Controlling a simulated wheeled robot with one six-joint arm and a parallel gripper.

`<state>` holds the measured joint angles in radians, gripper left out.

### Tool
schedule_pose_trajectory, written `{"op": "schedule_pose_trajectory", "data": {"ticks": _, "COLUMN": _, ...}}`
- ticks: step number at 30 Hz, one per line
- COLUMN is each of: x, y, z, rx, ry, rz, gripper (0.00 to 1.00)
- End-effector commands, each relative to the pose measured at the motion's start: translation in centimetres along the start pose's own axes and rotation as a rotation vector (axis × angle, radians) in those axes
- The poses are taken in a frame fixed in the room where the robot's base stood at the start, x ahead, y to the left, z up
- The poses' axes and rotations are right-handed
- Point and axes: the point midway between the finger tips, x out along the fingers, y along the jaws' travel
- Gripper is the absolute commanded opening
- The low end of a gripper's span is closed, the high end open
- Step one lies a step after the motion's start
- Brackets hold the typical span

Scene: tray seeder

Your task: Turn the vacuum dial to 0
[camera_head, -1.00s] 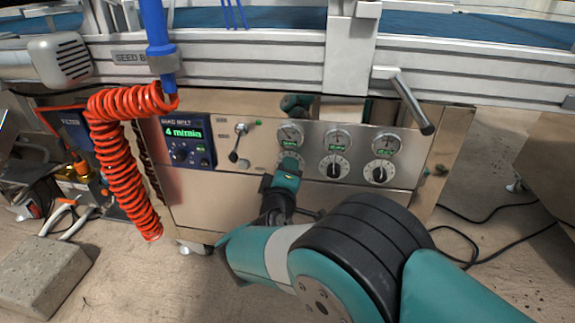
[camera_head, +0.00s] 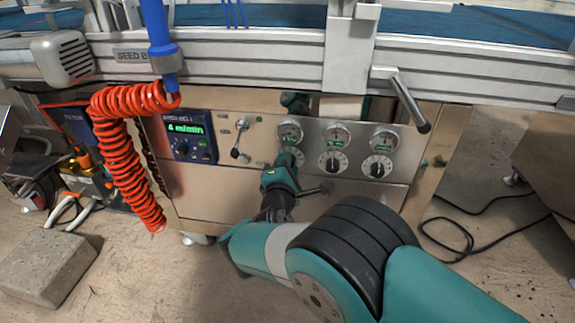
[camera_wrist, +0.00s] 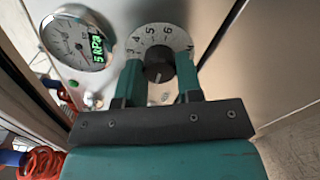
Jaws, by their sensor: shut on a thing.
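The vacuum dial is the leftmost of three dials on the steel panel; in the head view my gripper mostly covers it. In the wrist view its black knob (camera_wrist: 158,67) sits in a pale number ring (camera_wrist: 159,38), with 3, 4, 5 and 6 readable. My gripper (camera_wrist: 160,84) is shut on the knob, one finger on each side. It also shows in the head view (camera_head: 290,158) against the panel. The gauge (camera_wrist: 78,42) beside the dial reads 5 kPa. I cannot tell the exact pointer setting.
Two more dials, the middle one (camera_head: 333,159) and the right one (camera_head: 376,166), stand close to my gripper, with gauges above. A small lever (camera_head: 238,135) and a belt display (camera_head: 187,136) are to the left. A red coiled hose (camera_head: 125,165) hangs further left.

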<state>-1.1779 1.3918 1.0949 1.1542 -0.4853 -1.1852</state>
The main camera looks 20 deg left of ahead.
Motion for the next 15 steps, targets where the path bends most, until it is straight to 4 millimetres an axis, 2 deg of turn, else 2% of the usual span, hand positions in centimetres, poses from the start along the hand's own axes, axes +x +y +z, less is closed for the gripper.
{"op": "schedule_pose_trajectory", "data": {"ticks": 15, "x": -0.06, "y": -0.08, "z": -0.07, "rx": -0.041, "ry": 0.002, "rz": -0.001, "gripper": 0.10}}
